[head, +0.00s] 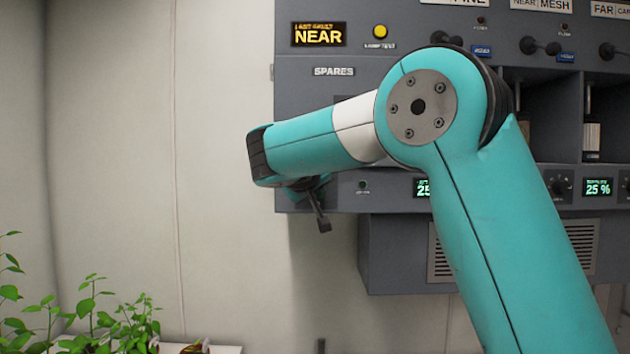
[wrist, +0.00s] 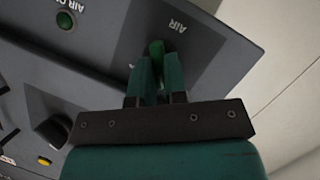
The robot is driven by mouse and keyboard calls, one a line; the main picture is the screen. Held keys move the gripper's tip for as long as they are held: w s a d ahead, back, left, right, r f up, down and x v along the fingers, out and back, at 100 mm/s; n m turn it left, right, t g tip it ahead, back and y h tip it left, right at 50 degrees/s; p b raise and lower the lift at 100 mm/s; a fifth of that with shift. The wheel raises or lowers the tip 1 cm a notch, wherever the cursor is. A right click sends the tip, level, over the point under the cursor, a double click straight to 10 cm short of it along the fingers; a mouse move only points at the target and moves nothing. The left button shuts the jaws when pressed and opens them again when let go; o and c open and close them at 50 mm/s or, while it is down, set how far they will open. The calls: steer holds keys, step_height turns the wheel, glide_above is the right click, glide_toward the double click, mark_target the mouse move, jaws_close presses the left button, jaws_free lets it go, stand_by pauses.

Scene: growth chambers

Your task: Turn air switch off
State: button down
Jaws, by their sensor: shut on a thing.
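In the head view my arm's end is at the lower left corner of the grey panel (head: 325,100), and the switch cannot be made out there.
A green lamp (wrist: 65,20) with a partly cut-off "AIR O…" label sits beside the switch plate. A black knob (wrist: 52,132) and a yellow button (wrist: 44,160) are further along the panel. Green plants (head: 110,322) stand at the lower left, before a bare pale wall (head: 110,150).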

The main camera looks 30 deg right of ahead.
steer(key=shift+f+n+h+p, duration=0.1)
steer(key=shift+n+h+p, duration=0.25)
steer(key=shift+n, duration=0.25)
stand_by(0.3)
steer(key=c, duration=1.1)
jaws_free()
steer(key=shift+c, duration=0.2)
steer(key=shift+a, duration=0.1)
steer(key=v, duration=1.7)
